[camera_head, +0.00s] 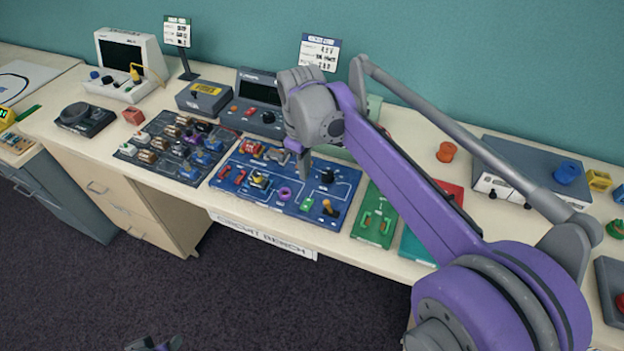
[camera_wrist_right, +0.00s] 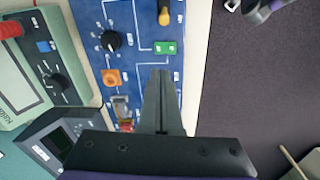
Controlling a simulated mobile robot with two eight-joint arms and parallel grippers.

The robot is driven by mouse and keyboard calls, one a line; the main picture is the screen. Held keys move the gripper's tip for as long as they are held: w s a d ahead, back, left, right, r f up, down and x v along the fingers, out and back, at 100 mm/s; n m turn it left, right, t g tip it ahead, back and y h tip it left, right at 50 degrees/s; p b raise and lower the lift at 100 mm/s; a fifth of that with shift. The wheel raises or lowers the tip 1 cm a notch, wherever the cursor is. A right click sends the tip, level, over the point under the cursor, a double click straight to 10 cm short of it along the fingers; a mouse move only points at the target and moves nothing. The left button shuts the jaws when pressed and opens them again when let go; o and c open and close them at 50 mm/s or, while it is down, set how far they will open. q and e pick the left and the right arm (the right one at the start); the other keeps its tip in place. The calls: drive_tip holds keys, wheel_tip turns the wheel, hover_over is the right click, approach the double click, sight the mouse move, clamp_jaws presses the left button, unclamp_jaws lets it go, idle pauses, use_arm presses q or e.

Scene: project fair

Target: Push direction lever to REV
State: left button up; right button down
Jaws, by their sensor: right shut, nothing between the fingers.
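A blue circuit board (camera_head: 232,192) lies on the bench. Near its right end stands a small lever with a yellow-orange knob (camera_head: 328,208); it also shows at the top of the right wrist view (camera_wrist_right: 164,16). I cannot read a REV mark or confirm this is the direction lever. My right gripper (camera_head: 303,168) is over the board, shut and empty, pointing down. In the right wrist view its fingers (camera_wrist_right: 163,78) are together below a green block (camera_wrist_right: 165,47), apart from the yellow knob. Part of my left gripper (camera_head: 155,345) shows at the bottom edge; its jaws are unclear.
A black rotary knob (camera_head: 327,176) and a green block (camera_head: 306,204) sit near the lever. A dark parts tray (camera_head: 128,152) is left of the board. A green board (camera_head: 374,222) is to the right. A meter (camera_head: 257,100) stands behind. The bench's front edge is close.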

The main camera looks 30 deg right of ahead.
sight(328, 201)
drive_tip(key=f, duration=0.8)
drive_tip(key=shift+w+d+f, duration=0.15)
drive_tip(key=shift+w+f, duration=0.05)
drive_tip(key=shift+f, duration=0.2)
drive_tip(key=s, duration=0.1)
drive_tip(key=s+d+r, duration=0.1)
drive_tip(key=shift+s+d, duration=0.5)
drive_tip(key=shift+s, duration=0.15)
drive_tip(key=shift+r, duration=0.1)
drive_tip(key=shift+s+d+r+t+y+p, duration=0.15)
drive_tip(key=shift+s+d+t+y+p, duration=0.1)
drive_tip(key=shift+t+y, duration=0.25)
drive_tip(key=shift+s+d+r+t+y+p, duration=0.15)
drive_tip(key=shift+s+d+t+y, duration=0.1)
drive_tip(key=shift+t+y, duration=0.2)
drive_tip(key=shift+s+t, duration=0.1)
drive_tip(key=shift+t, duration=0.15)
drive_tip(key=shift+s+d+r+t+y, duration=0.25)
drive_tip(key=shift+s+d+t+y, duration=0.55)
drive_tip(key=shift+t+y, duration=0.35)
drive_tip(key=shift+a, duration=0.1)
drive_tip(key=shift+r, duration=0.1)
